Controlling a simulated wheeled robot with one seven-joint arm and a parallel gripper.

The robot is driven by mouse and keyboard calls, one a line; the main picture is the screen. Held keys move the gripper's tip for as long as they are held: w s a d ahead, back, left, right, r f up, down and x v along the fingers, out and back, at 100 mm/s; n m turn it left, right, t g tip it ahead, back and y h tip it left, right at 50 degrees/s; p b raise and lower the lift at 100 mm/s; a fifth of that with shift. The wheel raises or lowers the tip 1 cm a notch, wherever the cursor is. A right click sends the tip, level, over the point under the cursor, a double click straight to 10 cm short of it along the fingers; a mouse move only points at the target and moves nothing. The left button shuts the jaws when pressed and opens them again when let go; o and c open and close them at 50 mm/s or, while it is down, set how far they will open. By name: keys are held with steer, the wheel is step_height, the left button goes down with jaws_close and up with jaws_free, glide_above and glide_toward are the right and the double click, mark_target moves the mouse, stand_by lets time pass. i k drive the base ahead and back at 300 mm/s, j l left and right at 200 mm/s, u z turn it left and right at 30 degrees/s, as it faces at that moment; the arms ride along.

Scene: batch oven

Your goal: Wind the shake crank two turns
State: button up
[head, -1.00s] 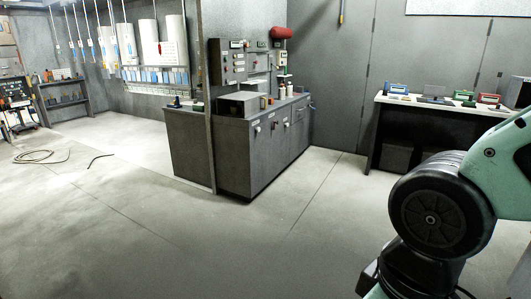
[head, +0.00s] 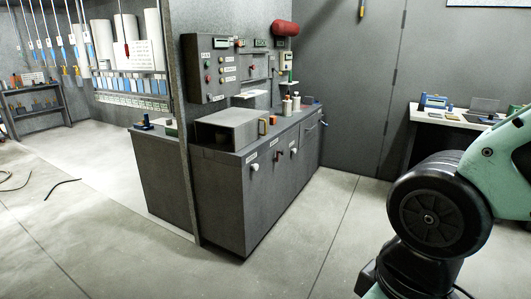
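A grey counter unit (head: 222,205) stands ahead of me, with several small labelled knobs or handles along its front face. One pale knob (head: 255,168) shows near the left end of that face. A thin handle-like part (head: 323,123) sticks out near its far right end. These parts are too small to tell which one is the shake crank. My gripper is outside the view; only my arm shows at the right edge.
A grey box (head: 225,129) and small bottles (head: 287,107) stand on the counter. A control panel (head: 209,68) hangs above. A grey post (head: 181,130) rises at its left. A side table (head: 455,119) stands at right. Loose hose (head: 62,188) lies far left. The floor in front is clear.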

mark_target(277, 158)
steer(key=i, duration=2.3)
steer(key=i+z, duration=0.15)
steer(key=i, duration=0.45)
steer(key=i+j+z, duration=0.2)
steer(key=i, duration=0.4)
